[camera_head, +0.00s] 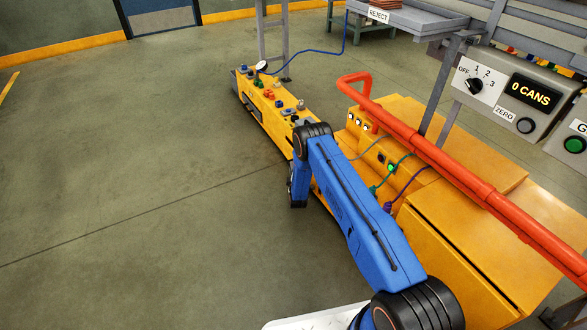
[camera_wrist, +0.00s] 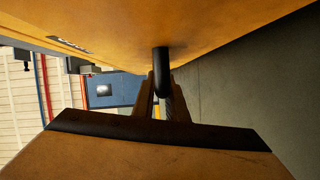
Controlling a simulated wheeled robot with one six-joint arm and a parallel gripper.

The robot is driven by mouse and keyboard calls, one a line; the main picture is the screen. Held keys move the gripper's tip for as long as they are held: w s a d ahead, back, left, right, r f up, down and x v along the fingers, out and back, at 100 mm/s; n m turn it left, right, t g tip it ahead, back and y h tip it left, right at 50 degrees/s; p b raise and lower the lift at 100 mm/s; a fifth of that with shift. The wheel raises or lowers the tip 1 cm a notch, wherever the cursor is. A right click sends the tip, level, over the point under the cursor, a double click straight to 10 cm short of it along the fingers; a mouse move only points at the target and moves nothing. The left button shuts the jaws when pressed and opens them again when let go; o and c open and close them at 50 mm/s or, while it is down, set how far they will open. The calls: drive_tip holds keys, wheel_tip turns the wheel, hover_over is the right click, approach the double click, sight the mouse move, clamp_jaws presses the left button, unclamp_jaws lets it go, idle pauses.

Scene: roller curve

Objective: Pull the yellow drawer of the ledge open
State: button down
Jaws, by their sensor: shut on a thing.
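In the wrist view a yellow-orange face (camera_wrist: 215,30), which looks like the drawer front or ledge side, fills the top. A black handle post (camera_wrist: 161,60) stands out from it. My gripper (camera_wrist: 163,82) is at this post, with its two narrow fingers close together and shut on the handle. The exact contact is partly hidden. In the head view the yellow ledge (camera_head: 250,90) runs away from me with knobs and buttons on top. My blue arm reaches down beside its left side; the fingers and handle are hidden there. I cannot tell how far the drawer is open.
A red rail (camera_head: 430,150) and yellow cabinets (camera_head: 455,245) stand close on the arm's right. A control box (camera_head: 510,95) reading "0 CANS" is at upper right. A reject table (camera_head: 410,15) stands at the back. The grey floor (camera_head: 130,180) on the left is clear.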

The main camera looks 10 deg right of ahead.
drive_tip(key=s+a, duration=0.4)
drive_tip(key=a, duration=0.8)
drive_tip(key=shift+a, duration=0.4)
drive_tip(key=shift+s, duration=0.1)
drive_tip(key=c, duration=1.8)
unclamp_jaws()
drive_tip(key=shift+o, duration=0.2)
drive_tip(key=s+a+r, duration=0.1)
drive_tip(key=s, duration=1.6)
drive_tip(key=shift+s+a+r, duration=0.15)
